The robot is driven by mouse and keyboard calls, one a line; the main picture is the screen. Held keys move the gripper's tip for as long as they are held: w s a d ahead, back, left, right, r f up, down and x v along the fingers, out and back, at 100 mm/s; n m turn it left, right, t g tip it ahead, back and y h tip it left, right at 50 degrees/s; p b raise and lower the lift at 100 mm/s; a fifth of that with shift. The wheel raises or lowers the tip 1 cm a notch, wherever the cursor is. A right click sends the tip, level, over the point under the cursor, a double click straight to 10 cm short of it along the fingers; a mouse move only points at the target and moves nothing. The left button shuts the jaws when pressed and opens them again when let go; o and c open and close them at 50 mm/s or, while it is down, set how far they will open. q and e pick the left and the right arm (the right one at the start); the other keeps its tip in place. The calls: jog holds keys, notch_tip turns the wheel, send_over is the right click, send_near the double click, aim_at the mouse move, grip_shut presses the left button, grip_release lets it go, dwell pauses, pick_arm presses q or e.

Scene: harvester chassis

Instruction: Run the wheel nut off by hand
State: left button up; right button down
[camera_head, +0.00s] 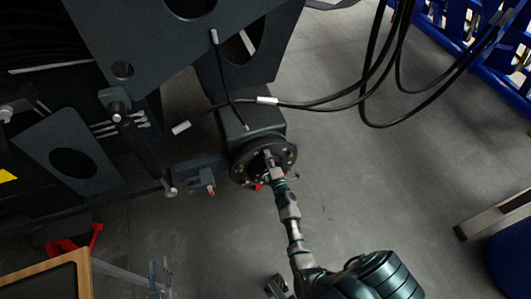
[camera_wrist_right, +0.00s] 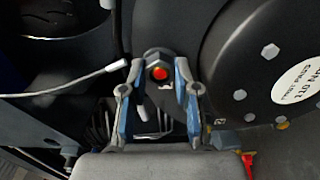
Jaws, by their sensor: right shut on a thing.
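The wheel nut (camera_wrist_right: 158,72) is a hex nut with a glowing red-orange centre, seen in the right wrist view. My right gripper (camera_wrist_right: 156,80) has one finger on each side of the nut and is shut on it. In the head view my right gripper (camera_head: 270,163) reaches the dark round hub (camera_head: 240,172) at the end of the axle beam, and its fingers hide the nut there.
Black cables (camera_head: 315,106) hang over the axle beam, close above the hub. The dark chassis (camera_head: 160,40) fills the upper left. A wooden-edged board (camera_head: 60,268) is at lower left, a blue rack (camera_head: 490,50) at upper right. Floor right of the hub is clear.

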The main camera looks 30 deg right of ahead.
jog(key=n, duration=0.1)
jog(key=n+b, duration=0.1)
jog(key=shift+f+n, duration=0.25)
jog(key=shift+n, duration=0.15)
jog(key=shift+s+n, duration=0.1)
jog(key=shift+n, duration=0.8)
jog(key=shift+r, duration=0.25)
jog(key=shift+s+r, duration=0.1)
jog(key=c, duration=1.6)
grip_release()
grip_shut()
